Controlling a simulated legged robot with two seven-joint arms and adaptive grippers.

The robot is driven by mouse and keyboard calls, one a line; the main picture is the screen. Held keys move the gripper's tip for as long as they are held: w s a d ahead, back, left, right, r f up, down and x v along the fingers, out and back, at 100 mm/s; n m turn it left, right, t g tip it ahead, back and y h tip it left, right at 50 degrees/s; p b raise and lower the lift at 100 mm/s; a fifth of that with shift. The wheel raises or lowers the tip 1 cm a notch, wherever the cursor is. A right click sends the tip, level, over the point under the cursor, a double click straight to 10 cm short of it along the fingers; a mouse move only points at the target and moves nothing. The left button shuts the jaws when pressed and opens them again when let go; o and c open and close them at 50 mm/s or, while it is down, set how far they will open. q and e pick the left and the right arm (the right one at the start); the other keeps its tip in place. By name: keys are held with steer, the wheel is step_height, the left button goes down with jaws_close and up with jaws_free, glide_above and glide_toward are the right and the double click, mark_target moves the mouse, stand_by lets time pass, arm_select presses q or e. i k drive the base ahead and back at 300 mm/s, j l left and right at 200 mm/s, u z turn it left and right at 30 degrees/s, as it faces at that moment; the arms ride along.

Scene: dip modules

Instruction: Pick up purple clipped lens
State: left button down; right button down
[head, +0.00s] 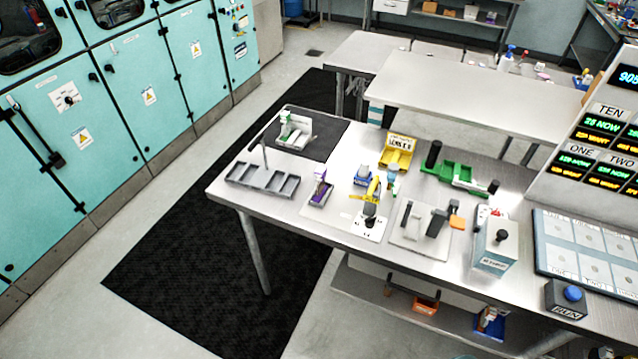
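A small purple piece (321,192), which looks like the purple clipped lens, stands in a small grey holder on the metal workbench (330,232). It has a pale upper part. It is too small in the picture to make out a clip or lens shape. Neither of my grippers shows in the head view.
A grey compartment tray (262,181) lies to its left. Blue and yellow parts (364,178), a black-knobbed white plate (370,222), a yellow bin (397,151) and a green fixture (455,174) stand to its right. The bench's front left corner is bare.

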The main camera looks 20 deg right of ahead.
mark_target(320, 173)
steer(key=i+l+z, duration=0.1)
steer(key=l+z, duration=0.2)
steer(key=z, duration=0.15)
steer(key=i+l+z, duration=0.15)
steer(key=z, duration=0.35)
steer(key=i+l+z, duration=0.2)
steer(key=z, duration=0.25)
steer(key=l, duration=0.1)
